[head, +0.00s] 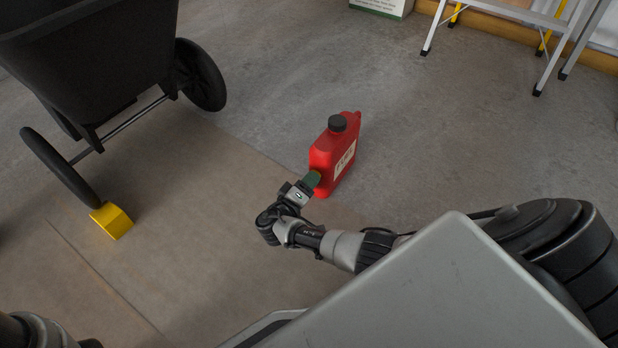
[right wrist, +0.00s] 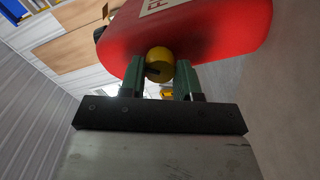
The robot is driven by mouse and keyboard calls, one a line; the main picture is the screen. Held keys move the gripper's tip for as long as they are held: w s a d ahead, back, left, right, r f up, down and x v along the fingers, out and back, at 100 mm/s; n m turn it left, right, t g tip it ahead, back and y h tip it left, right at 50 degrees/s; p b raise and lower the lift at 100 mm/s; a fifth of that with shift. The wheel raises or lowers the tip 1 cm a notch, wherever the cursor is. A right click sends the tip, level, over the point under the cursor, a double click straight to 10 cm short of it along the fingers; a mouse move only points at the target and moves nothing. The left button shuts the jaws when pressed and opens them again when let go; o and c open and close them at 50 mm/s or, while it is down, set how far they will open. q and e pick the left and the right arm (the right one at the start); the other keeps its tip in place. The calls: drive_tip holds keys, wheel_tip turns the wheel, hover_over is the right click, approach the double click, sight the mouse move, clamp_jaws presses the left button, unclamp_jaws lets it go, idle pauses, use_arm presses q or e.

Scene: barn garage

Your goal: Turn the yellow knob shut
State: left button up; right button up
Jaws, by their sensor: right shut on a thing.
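The red fuel can (head: 336,155) with a dark cap stands upright on the floor in the head view. Its red body also fills the top of the right wrist view (right wrist: 210,28). The yellow knob (right wrist: 159,62) sits low on the can's side, between the green fingers of my right gripper (right wrist: 160,78). My right gripper (head: 313,180) is shut on the knob. In the head view the gripper hides the knob. Part of my left arm shows at the lower left of the head view, but its gripper does not.
A black cart (head: 95,60) with two wheels stands at the upper left, with a yellow wheel chock (head: 112,220) by its near wheel. A ladder (head: 510,15) and a white box (head: 383,6) are at the back. The floor right of the can is clear.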

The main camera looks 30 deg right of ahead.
drive_tip(key=shift+n+p, duration=1)
drive_tip(key=shift+n, duration=2.8)
drive_tip(key=o, duration=0.9)
drive_tip(key=shift+o, duration=0.2)
drive_tip(key=p+v, duration=0.2)
drive_tip(key=v, duration=0.9)
